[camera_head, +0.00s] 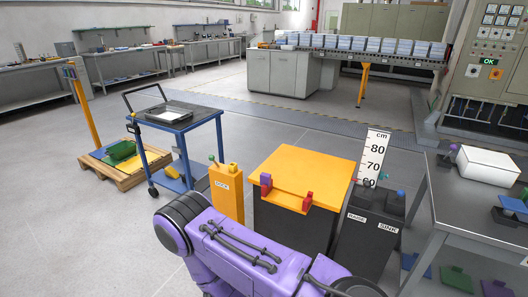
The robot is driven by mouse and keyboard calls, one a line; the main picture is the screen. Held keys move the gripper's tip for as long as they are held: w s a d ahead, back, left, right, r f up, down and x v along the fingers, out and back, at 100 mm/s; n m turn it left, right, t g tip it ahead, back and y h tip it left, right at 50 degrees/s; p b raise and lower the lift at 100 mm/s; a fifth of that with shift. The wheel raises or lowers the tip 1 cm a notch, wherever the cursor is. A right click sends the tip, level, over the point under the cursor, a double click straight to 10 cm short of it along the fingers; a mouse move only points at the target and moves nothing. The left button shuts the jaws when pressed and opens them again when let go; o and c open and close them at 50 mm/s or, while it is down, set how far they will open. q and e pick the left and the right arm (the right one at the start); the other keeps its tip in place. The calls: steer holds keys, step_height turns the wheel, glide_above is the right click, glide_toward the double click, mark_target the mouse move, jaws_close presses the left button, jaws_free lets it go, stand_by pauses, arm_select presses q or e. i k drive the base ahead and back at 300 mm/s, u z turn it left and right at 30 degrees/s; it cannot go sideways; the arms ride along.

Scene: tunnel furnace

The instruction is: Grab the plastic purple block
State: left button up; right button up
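I cannot tell for certain which purple item is the plastic purple block. A flat purple piece (495,288) lies at the bottom right, cut off by the picture edge. A small purple round item (453,147) sits beside a white box on the right table. Neither of my grippers shows in the head view.
A red piece (307,201) stands at the yellow top's front edge. A yellow LOCK post (226,191) and a dark RAISE/SINK pedestal (367,232) flank the box. A grey table (463,205) stands right, a blue cart (174,123) left. Open floor lies behind.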

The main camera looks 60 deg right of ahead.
mark_target(265, 178)
steer(key=z, duration=0.55)
steer(key=i, duration=1.05)
steer(key=z, duration=0.85)
